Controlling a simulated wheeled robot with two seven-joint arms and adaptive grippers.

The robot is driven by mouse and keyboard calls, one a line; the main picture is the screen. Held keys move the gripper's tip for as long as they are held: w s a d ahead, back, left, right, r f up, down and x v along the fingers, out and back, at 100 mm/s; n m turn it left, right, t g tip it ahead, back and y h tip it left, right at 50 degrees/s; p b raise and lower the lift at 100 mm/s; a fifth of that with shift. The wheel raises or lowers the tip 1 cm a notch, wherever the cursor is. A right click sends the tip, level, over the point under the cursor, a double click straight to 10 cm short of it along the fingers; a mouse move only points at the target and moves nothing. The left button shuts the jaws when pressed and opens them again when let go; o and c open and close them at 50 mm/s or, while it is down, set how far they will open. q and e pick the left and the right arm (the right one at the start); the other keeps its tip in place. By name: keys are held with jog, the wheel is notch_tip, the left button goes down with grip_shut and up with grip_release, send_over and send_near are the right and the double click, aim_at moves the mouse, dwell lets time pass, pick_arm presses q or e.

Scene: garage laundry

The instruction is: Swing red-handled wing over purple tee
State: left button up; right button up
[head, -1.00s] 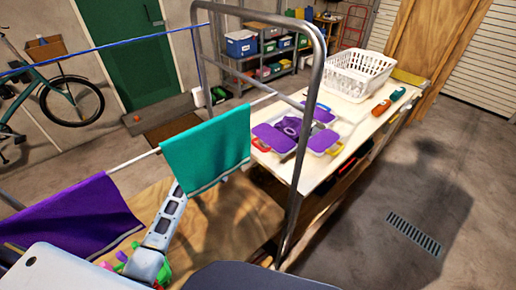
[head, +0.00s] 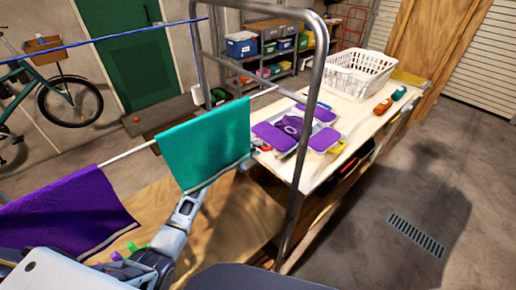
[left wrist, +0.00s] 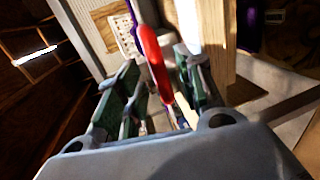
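The purple tee (head: 291,126) lies spread over a pale folding board on the workbench, with flat purple parts on the board's panels and a bunched middle. The red handle (head: 264,147) of the near-left wing shows just right of the teal cloth, partly hidden. A yellow handle (head: 337,148) shows at the board's near right. My left arm reaches up behind the teal cloth, which hides its gripper in the head view. In the left wrist view my left gripper (left wrist: 160,70) has its fingers apart on either side of the red handle (left wrist: 152,52). My right gripper is out of view.
A metal rack post (head: 300,150) stands in front of the workbench (head: 345,125). A teal cloth (head: 205,143) and a purple cloth (head: 65,210) hang on a rail. A white basket (head: 358,72) stands farther back on the bench.

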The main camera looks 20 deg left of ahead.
aim_at(269, 139)
pick_arm(q)
jog(key=shift+b+x, duration=0.4)
jog(key=shift+x, duration=0.95)
jog(key=shift+c, duration=0.2)
grip_shut()
